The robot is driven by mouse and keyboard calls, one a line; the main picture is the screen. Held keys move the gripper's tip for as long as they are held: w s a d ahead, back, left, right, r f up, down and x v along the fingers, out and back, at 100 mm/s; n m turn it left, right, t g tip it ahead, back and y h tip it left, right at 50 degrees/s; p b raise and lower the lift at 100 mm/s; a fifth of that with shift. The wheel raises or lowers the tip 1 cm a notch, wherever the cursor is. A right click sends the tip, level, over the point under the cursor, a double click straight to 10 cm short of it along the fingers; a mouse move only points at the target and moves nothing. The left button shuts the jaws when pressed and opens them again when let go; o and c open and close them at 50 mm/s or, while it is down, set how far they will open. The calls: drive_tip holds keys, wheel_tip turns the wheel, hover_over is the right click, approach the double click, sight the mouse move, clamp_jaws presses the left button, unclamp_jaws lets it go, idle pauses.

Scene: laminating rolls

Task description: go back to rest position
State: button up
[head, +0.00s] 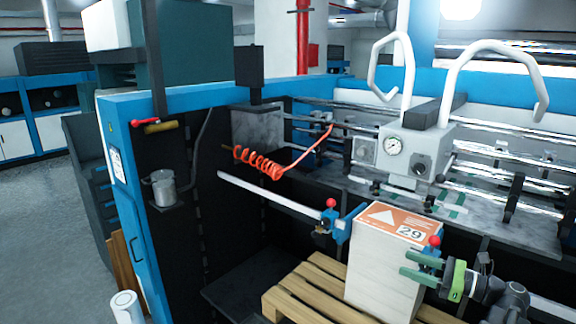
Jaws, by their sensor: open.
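My gripper (424,268) is at the lower right, with green fingers pointing left. It is open, and nothing shows between its fingers. It is in front of the right side of a tall pale stack (383,275) with an orange and white label on top. A blue clamp with a red ball knob (434,241) sits right behind my fingers at the stack's edge. I cannot tell whether the fingers touch the stack or the clamp.
The stack stands on a wooden pallet (290,292) inside a blue-framed machine (208,95). A second red-knobbed clamp (331,203), a metal bar (268,194) and a coiled red hose (258,163) are left of it. Grey floor (35,215) is open at far left.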

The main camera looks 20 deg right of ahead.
drive_tip(key=w+a+f+n+g+h+p, duration=0.1)
drive_tip(key=w+a+f+n+g+h, duration=0.1)
drive_tip(key=a+f+n, duration=0.5)
drive_tip(key=w+a+f+n+g+h+p, duration=0.1)
drive_tip(key=a+f+n+g+h, duration=0.4)
drive_tip(key=a+n, duration=0.6)
drive_tip(key=w+a+f+n+g+h+p, duration=0.1)
drive_tip(key=w+a+f+n+g+h, duration=0.3)
drive_tip(key=a, duration=1.3)
wheel_tip(320, 180, down, 5)
drive_tip(key=n+g, duration=0.3)
drive_tip(key=n, duration=0.2)
drive_tip(key=shift+n, duration=0.3)
drive_tip(key=shift+a, duration=0.1)
